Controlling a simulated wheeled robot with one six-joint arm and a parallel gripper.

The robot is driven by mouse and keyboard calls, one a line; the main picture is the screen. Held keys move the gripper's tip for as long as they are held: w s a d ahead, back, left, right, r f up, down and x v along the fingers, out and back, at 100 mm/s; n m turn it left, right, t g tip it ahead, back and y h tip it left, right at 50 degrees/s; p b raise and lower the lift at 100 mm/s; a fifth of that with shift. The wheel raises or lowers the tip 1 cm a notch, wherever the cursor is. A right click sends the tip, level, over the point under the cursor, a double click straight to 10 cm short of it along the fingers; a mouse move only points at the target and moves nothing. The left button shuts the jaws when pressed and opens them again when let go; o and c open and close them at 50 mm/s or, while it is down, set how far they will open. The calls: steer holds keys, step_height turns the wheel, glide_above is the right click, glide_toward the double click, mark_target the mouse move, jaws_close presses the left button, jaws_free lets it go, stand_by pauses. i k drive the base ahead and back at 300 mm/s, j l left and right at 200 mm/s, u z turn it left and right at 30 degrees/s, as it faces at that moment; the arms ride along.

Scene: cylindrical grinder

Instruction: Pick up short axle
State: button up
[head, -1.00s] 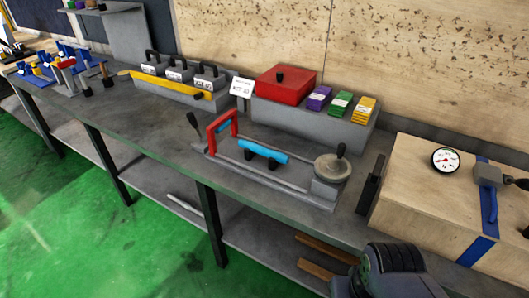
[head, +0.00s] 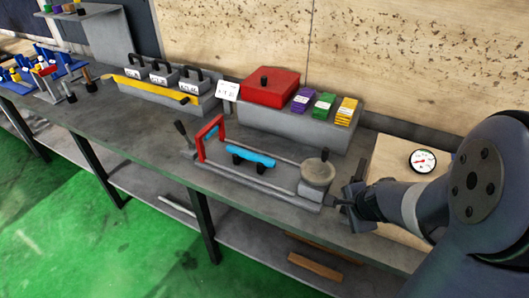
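No part in view is labelled as the short axle, and I cannot tell for certain which one it is.
A grey block holds a red box (head: 270,88) and coloured packs (head: 325,105). A wooden box with a dial gauge (head: 423,160) is partly behind my arm. Blue racks (head: 60,62) stand far left. The bench front left of the fixture is clear.

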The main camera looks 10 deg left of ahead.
mark_target(268, 161)
steer(key=i+j+z, duration=0.1)
steer(key=j+z, duration=0.6)
steer(key=i+j+z, duration=0.1)
steer(key=j+z, duration=0.3)
steer(key=j, duration=0.75)
steer(key=k+j+z, duration=0.15)
steer(key=j, duration=1.4)
